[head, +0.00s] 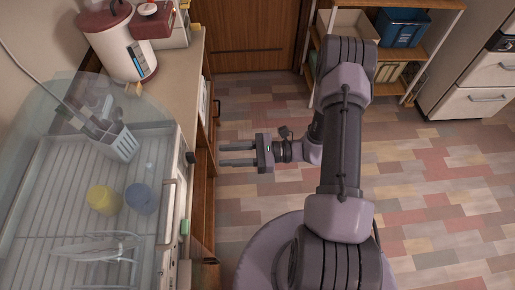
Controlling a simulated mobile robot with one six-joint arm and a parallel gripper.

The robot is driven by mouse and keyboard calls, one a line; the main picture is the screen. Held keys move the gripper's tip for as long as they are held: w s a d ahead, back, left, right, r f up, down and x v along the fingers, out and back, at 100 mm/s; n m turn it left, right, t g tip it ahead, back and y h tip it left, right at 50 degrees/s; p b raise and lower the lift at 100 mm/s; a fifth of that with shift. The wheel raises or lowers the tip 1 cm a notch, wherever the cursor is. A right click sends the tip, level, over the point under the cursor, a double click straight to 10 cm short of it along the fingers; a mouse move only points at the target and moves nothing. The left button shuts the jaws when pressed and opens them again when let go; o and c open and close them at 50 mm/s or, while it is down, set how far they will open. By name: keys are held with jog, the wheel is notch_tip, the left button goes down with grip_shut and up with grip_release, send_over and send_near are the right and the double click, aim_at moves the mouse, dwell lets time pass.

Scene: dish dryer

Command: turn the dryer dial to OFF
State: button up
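The dish dryer (172,200) stands on the counter at the left, with a clear domed cover over its white rack. A small dark knob (190,158), which looks like the dial, sticks out from the dryer's right-hand front side. Its markings and pointer are too small to read, so its setting cannot be told. My gripper (222,155) is to the right of the knob, over the floor in the picture, with its fingers pointing left towards it. The two fingers are apart with nothing between them. A gap shows between fingertips and knob.
Inside the dryer are a yellow cup (103,199), a blue cup (140,198), a white utensil basket (121,144) and plates (97,248). A white and red appliance (119,45) stands behind. A wooden shelf (384,57) is at the back. The tiled floor is clear.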

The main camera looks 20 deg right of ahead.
jog(key=p+v, duration=0.1)
jog(key=v, duration=0.8)
jog(key=shift+d, duration=0.1)
jog(key=s+a+r+n+h, duration=0.2)
jog(key=r+n+h, duration=0.3)
jog(key=r, duration=0.4)
jog(key=s+a+r+n+h, duration=0.3)
jog(key=s+r+n+h, duration=0.2)
jog(key=r, duration=0.4)
jog(key=s+a+r+n+h, duration=0.3)
jog(key=s+r+n+h, duration=0.1)
jog(key=r+n, duration=0.3)
jog(key=shift+a+r+h, duration=0.25)
jog(key=shift+r+h, duration=0.25)
jog(key=shift+r, duration=0.5)
